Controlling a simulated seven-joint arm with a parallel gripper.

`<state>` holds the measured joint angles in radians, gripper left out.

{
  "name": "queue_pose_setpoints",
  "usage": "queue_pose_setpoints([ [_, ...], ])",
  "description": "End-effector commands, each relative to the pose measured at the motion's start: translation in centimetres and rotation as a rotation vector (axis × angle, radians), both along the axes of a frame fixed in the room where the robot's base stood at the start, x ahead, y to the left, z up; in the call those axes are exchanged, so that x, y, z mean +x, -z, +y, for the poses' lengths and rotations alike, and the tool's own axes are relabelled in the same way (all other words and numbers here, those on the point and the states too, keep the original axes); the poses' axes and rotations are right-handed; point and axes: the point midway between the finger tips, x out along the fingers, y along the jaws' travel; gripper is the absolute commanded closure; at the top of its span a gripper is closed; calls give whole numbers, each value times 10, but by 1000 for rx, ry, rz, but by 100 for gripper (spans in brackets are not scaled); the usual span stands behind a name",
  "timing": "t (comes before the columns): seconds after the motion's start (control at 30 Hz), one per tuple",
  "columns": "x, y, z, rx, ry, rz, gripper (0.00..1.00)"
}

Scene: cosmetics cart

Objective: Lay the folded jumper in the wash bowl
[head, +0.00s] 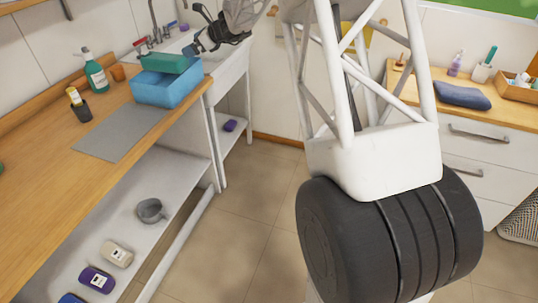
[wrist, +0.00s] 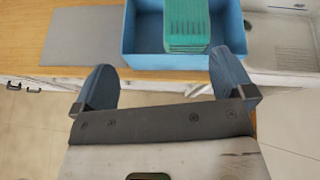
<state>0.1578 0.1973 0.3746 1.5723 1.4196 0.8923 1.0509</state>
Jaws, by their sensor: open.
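The folded jumper (head: 163,63) looks like a green ribbed bundle at the blue wash bowl (head: 170,90), on the wooden counter beside the sink. In the wrist view the jumper (wrist: 186,25) lies within the bowl's outline (wrist: 140,62), its near end overlapping the near wall. It stands above the rim in the head view; whether it rests on the bottom or on an edge I cannot tell. My gripper (head: 193,48) is open and empty at the bowl's right, sink side. In the wrist view its two fingers (wrist: 165,78) are apart, short of the jumper.
A grey mat (head: 120,132) lies in front of the bowl. The white sink (head: 215,62) is at right. A dark blue folded cloth (head: 462,95) lies on the far right counter.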

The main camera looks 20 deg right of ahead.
Motion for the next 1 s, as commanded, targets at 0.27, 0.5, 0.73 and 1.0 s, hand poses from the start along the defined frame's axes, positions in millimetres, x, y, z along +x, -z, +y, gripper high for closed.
queue_pose_setpoints([
  [0.27,-88,-33,26,-235,-197,-96,0],
  [0.5,-172,-52,42,-449,-393,-186,0],
  [0.73,-254,-61,50,-644,-588,-269,0],
  [1.0,-351,-62,52,-860,-831,-361,0],
])
